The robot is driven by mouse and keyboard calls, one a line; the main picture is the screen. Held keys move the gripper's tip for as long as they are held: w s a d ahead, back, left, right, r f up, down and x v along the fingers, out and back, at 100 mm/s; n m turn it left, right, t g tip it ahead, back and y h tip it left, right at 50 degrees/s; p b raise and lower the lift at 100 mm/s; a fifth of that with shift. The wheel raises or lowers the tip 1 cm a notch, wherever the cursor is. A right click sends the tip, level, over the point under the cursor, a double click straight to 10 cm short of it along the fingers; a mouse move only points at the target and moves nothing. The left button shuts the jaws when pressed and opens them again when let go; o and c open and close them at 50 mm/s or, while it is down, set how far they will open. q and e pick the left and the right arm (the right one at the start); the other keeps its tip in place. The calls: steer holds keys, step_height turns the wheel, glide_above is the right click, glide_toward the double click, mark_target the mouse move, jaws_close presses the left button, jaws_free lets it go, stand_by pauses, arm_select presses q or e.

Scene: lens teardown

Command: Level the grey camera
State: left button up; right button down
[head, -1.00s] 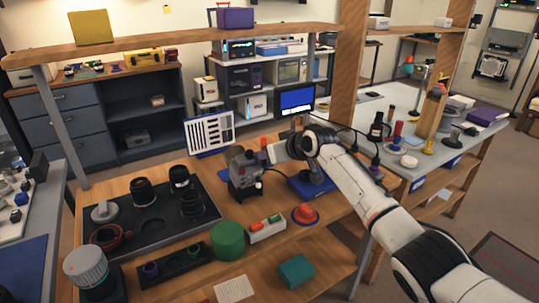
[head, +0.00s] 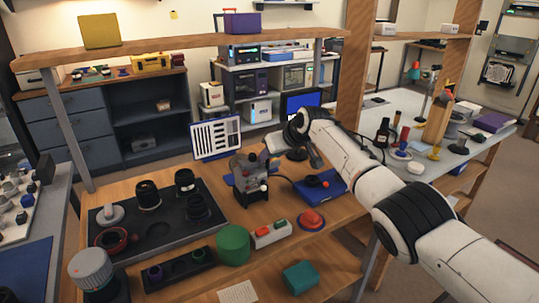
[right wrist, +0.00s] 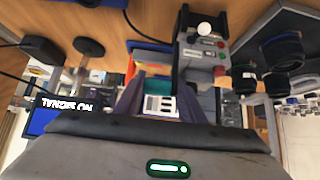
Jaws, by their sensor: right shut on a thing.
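The grey camera (head: 250,178) stands on the wooden bench beside the dark tray. It also shows in the right wrist view (right wrist: 195,62), right of the middle, with a white knob and small red and green buttons. My right gripper (head: 266,153) is close behind its upper right side. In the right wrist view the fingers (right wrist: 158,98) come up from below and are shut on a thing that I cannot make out. Blue parts show on both sides of the camera in the head view; whose they are is unclear. My left gripper is out of view.
A striped chart (head: 216,137) stands behind the camera. The tray (head: 150,224) with lenses lies left. A blue pad (head: 322,187) lies right.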

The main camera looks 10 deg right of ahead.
steer(key=shift+w+d+r, duration=0.2)
steer(key=shift+d+r, duration=0.1)
steer(key=shift+d, duration=0.1)
steer(key=c, duration=1.3)
jaws_free()
steer(key=shift+c, duration=0.2)
steer(key=shift+f, duration=0.15)
steer(key=shift+s+a+f, duration=0.1)
steer(key=shift+s+r+p, duration=0.4)
steer(key=shift+r+p, duration=0.1)
steer(key=shift+r, duration=0.1)
steer(key=v, duration=0.9)
steer(key=shift+f, duration=0.15)
